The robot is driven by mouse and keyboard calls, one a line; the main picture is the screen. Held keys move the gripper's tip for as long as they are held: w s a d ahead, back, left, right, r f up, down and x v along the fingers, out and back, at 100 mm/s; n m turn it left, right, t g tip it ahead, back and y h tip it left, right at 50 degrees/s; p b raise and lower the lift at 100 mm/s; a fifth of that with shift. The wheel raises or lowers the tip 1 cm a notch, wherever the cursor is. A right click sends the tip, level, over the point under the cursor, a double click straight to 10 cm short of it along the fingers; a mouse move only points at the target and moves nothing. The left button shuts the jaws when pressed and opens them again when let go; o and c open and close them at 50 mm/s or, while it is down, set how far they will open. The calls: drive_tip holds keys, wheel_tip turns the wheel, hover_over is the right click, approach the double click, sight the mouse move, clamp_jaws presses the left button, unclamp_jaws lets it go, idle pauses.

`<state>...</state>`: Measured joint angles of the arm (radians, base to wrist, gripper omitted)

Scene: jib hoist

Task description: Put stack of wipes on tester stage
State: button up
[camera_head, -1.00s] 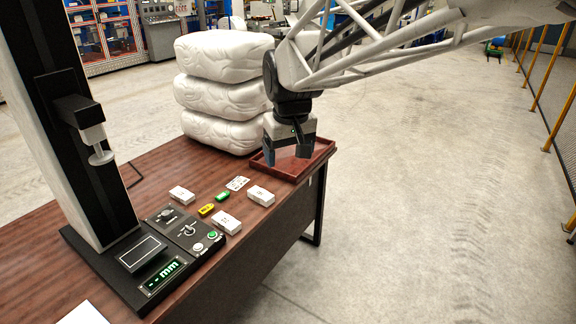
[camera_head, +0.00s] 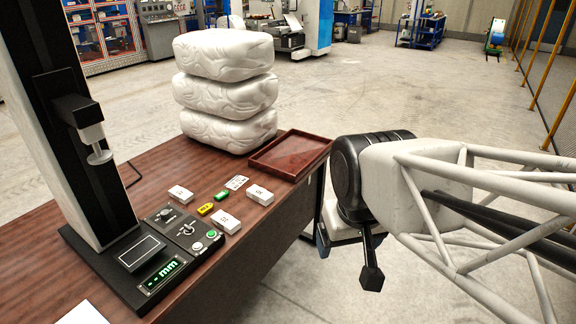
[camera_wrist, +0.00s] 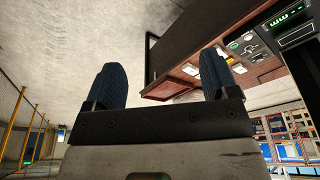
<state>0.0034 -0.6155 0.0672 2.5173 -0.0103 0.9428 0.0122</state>
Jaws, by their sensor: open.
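A white stack of three puffy, wrapped bundles (camera_head: 226,88) stands at the back of the table; it is the only stack I see, and I cannot read any label on it. The tester (camera_head: 92,130) stands at the left, with a tall black and white column and a round presser foot (camera_head: 100,156). A dark, outlined plate (camera_head: 142,252) lies on its base; I cannot tell if this is the stage. My gripper (camera_head: 347,256) is open and empty, off the table's right edge. Its two blue-padded fingers also show apart in the wrist view (camera_wrist: 160,80).
An empty red-brown tray (camera_head: 290,154) lies at the table's back right corner. Small white boxes (camera_head: 226,222), a yellow block (camera_head: 205,209) and a green block (camera_head: 222,196) lie mid-table. A lit mm display (camera_head: 163,274) is on the tester base.

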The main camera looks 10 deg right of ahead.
drive_tip(key=shift+s+f, duration=0.25)
drive_tip(key=shift+s, duration=0.25)
drive_tip(key=shift+o, duration=0.5)
drive_tip(key=shift+w+r, duration=0.1)
drive_tip(key=shift+w, duration=0.05)
